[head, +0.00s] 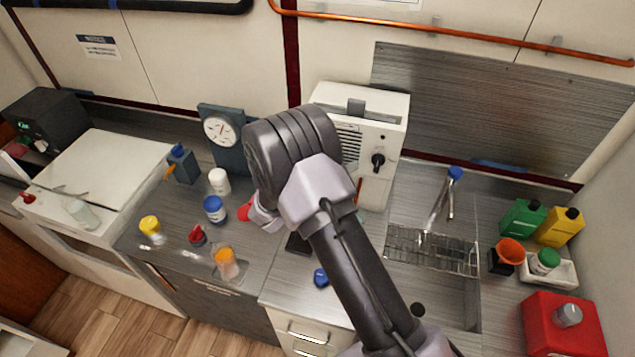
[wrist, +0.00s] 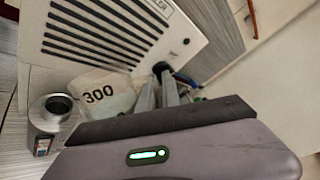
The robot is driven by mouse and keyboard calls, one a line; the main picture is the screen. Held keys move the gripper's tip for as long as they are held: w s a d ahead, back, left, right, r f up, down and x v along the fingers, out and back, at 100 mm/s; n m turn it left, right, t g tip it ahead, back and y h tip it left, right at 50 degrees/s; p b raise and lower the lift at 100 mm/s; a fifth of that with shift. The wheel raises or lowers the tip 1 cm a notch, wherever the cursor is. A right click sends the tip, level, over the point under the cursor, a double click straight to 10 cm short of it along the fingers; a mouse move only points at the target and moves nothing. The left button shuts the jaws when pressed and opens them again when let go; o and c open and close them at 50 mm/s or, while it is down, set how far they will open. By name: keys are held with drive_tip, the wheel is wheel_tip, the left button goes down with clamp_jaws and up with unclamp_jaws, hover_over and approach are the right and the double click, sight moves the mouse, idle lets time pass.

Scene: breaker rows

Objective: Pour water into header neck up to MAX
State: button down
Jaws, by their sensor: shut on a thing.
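My gripper (wrist: 158,88) shows in the wrist view with its two grey fingers close together. They are shut at the right edge of a pale container marked 300 (wrist: 104,94), partly hidden by the gripper body. Its water level cannot be made out. A round open metal neck (wrist: 57,104) stands to the left of the container, apart from it, with a small coloured strip on its front. No MAX mark is legible. In the head view my arm hides the gripper and the held container.
A white vented unit with a black knob (head: 378,161) stands behind my arm; it also fills the wrist view's back (wrist: 100,30). A blue cap (head: 321,278) lies on the counter. Several bottles stand left. A sink rack (head: 432,250) and red can (head: 562,325) are right.

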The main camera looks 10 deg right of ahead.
drive_tip(key=shift+w+a+f+n+g+p, duration=0.15)
drive_tip(key=shift+w+n+p, duration=0.1)
drive_tip(key=shift+n+p, duration=0.15)
drive_tip(key=shift+w+a+n+g+p, duration=0.1)
drive_tip(key=shift+w+n+g+p, duration=0.15)
drive_tip(key=shift+n, duration=0.25)
idle(2.2)
drive_tip(key=shift+w+a+f+n+p, duration=0.2)
drive_tip(key=shift+w+f+n+p, duration=0.15)
drive_tip(key=shift+w+n, duration=0.35)
idle(2.6)
